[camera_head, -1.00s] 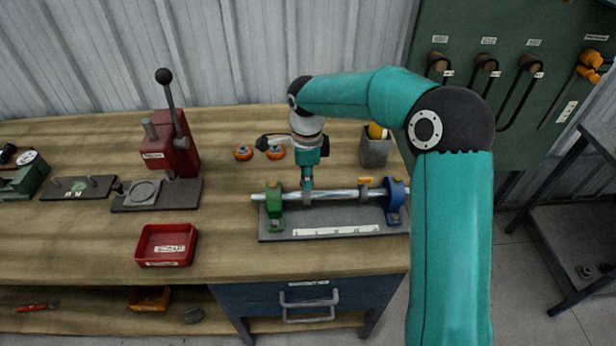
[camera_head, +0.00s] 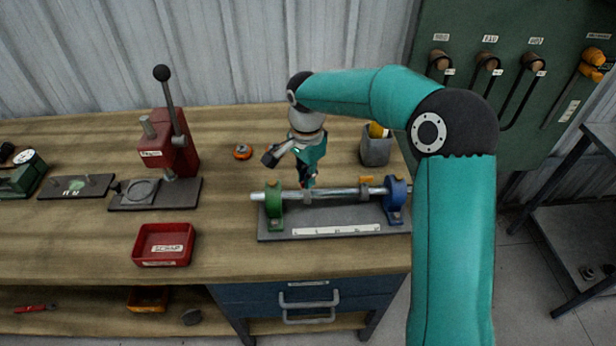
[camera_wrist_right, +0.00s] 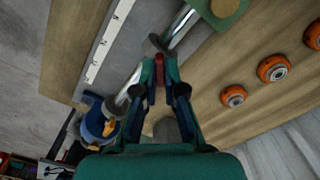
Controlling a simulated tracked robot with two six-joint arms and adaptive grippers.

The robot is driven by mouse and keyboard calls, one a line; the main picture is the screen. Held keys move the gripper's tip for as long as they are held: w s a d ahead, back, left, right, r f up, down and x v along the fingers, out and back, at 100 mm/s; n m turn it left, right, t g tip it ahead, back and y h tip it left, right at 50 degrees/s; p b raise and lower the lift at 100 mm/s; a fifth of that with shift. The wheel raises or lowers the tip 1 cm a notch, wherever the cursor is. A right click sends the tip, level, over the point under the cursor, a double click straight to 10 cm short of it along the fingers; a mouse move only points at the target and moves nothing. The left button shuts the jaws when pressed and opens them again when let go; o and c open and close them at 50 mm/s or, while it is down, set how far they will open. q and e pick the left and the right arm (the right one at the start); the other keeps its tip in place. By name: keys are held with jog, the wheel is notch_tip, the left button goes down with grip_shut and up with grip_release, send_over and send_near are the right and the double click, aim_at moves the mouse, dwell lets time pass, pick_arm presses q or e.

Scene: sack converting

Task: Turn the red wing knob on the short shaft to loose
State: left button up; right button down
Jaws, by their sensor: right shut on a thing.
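The short shaft (camera_head: 335,193) is a pale metal rod lying across a green support (camera_head: 273,206) on the left and a blue support (camera_head: 396,201) on the right. My right gripper (camera_head: 306,184) points down at the shaft near the green support. In the right wrist view its fingertips (camera_wrist_right: 160,72) are closed together on the red wing knob (camera_wrist_right: 160,68), beside a grey collar (camera_wrist_right: 156,43) on the shaft. The fingers hide most of the knob. My left gripper is not in view.
The supports stand on a grey base plate (camera_head: 320,217) with a white scale strip. A grey cup (camera_head: 376,152) stands behind. Orange-rimmed rollers (camera_wrist_right: 272,68) lie on the bench. A red tray (camera_head: 165,245) and a red lever press (camera_head: 170,155) are left. Bare bench lies between tray and base plate.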

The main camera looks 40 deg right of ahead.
jog(key=n, duration=0.5)
jog(key=shift+n, duration=0.3)
jog(key=shift+s+n, duration=0.1)
jog(key=shift+n, duration=2.2)
jog(key=c, duration=1.3)
grip_release()
jog(key=shift+o, duration=0.2)
jog(key=shift+r, duration=0.1)
jog(key=shift+r, duration=0.25)
notch_tip(320, 180, up, 11)
